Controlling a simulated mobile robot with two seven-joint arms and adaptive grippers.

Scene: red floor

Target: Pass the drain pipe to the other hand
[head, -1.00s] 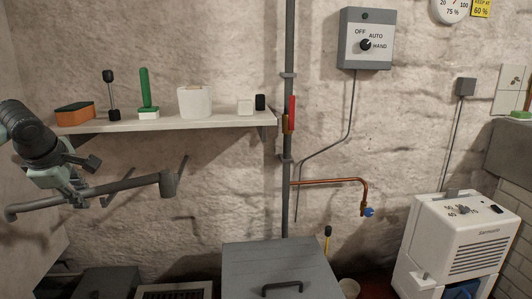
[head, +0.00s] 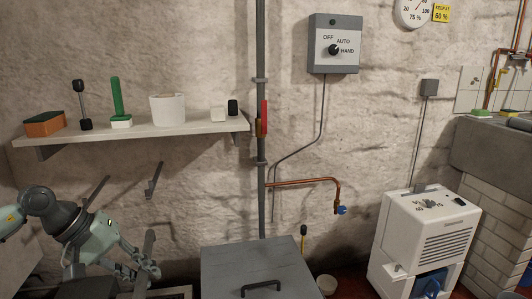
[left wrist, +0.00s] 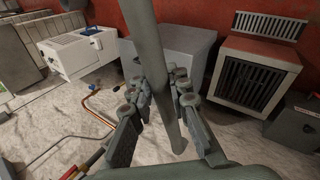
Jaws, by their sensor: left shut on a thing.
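The drain pipe is a long grey tube. In the left wrist view the pipe (left wrist: 148,45) runs from the top edge down between the fingers of my left gripper (left wrist: 158,95). The left gripper is shut on it and holds it in front of the wall. My right gripper is in neither view.
A white shelf (head: 180,129) with several small items is on the wall above. A grey lidded box (head: 255,262) stands to the right of the gripper, and a white dehumidifier (head: 425,240) farther right. A thin vertical wall pipe (head: 261,190) rises behind the box.

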